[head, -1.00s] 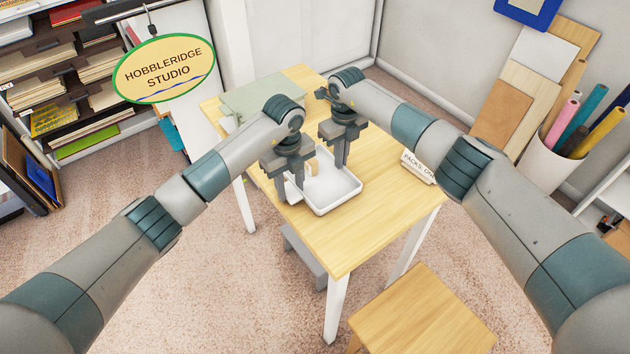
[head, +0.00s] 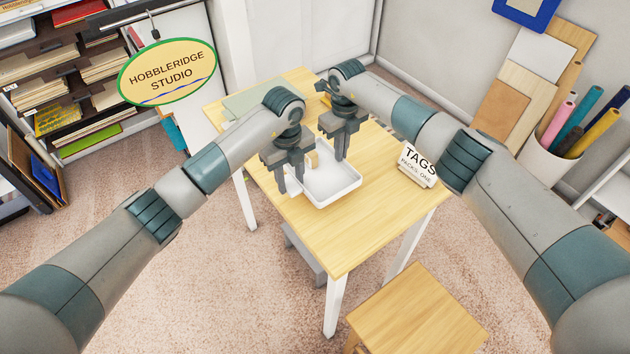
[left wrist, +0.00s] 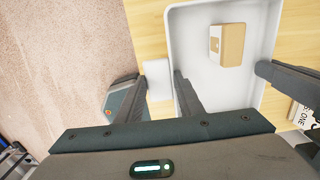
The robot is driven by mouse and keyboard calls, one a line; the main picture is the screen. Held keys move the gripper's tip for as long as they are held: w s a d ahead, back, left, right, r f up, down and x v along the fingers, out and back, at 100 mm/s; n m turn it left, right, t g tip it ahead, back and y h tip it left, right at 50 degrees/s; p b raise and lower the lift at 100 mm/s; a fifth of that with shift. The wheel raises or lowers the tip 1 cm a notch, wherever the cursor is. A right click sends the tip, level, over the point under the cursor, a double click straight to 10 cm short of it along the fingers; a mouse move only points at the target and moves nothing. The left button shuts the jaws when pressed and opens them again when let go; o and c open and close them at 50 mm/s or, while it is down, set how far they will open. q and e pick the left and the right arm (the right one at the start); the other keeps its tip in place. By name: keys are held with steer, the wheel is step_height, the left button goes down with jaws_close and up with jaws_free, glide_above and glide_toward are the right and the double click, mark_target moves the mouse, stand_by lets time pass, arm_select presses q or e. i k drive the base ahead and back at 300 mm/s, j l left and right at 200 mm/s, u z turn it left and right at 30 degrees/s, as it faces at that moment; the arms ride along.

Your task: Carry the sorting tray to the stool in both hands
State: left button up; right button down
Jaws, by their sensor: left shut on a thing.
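The white sorting tray (head: 335,193) is on or just above the wooden table; I cannot tell whether it touches. A small cardboard box with a white label (left wrist: 231,45) lies inside it. My left gripper (head: 289,183) is at the tray's left side, shut on its white side grip (left wrist: 158,78), with one finger on each side. My right gripper (head: 339,150) is at the tray's opposite side; one of its fingers shows there in the left wrist view, but its grip is hidden. The wooden stool (head: 417,312) stands at the front right of the table, its top bare.
The table (head: 370,225) is clear in front of the tray. A TAGS sign (head: 418,165) stands at its right edge, close to my right arm. A greenish sheet (head: 258,98) lies at the back. A grey step (head: 303,253) is under the table. A hanging sign (head: 167,72) is at upper left.

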mark_target(419, 327)
steer(key=k+j, duration=0.15)
steer(key=j, duration=0.2)
steer(key=k+j, duration=0.35)
steer(key=j, duration=0.3)
